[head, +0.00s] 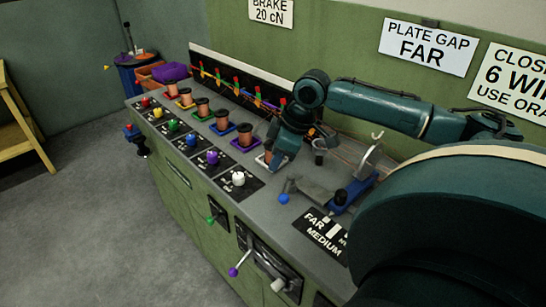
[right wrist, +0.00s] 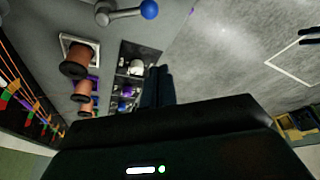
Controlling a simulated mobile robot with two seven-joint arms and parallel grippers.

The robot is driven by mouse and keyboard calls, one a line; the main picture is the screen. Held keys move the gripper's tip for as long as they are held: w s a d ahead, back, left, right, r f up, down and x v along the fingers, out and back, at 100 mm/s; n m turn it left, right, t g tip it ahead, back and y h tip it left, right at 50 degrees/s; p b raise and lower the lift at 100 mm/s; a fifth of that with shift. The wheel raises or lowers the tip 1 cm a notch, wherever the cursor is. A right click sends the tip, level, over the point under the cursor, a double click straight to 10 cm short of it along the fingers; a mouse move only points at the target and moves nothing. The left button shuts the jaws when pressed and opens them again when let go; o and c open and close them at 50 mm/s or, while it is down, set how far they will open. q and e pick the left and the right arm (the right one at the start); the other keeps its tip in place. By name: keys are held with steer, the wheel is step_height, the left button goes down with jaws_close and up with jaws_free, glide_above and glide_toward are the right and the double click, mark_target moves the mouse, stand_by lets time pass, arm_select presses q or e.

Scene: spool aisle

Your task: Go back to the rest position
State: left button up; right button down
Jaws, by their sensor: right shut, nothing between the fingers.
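My right gripper (head: 275,158) is shut and empty. In the head view it hangs over the bench (head: 262,192), close by the copper spool at the end of the row, and partly hides it. In the right wrist view the closed fingers (right wrist: 157,86) point over the bench edge near the white knob (right wrist: 136,67), with grey floor beyond. That end spool (right wrist: 78,60) stands on a white-framed base there. My right arm reaches in from the right in the head view. My left gripper is out of view.
Several copper spools (head: 221,119) stand in a row behind coloured knobs (head: 191,140). A blue-based device (head: 345,195) with a lever stands right of the gripper. Levers (head: 237,268) stick out of the bench front. Signs (head: 427,46) hang on the wall. The floor (head: 80,215) at left is clear.

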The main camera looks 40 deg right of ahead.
stand_by(0.5)
steer(key=s+a+f, duration=0.4)
steer(key=a+f, duration=0.4)
steer(key=f, duration=0.2)
steer(key=s+a+f+m+h, duration=0.1)
steer(key=s+a+f+m, duration=0.15)
steer(key=s+a, duration=0.35)
steer(key=s+a+f+m+h, duration=0.1)
steer(key=s+a+f+m, duration=0.2)
steer(key=s, duration=0.5)
steer(key=w+a+f+t+y, duration=0.2)
steer(key=w+a+f+t, duration=0.3)
steer(key=a+f+t, duration=0.1)
steer(key=shift+w+a+f+n+t+y, duration=0.3)
steer(key=shift+f+t, duration=0.2)
steer(key=shift+f, duration=0.55)
steer(key=shift+s, duration=0.1)
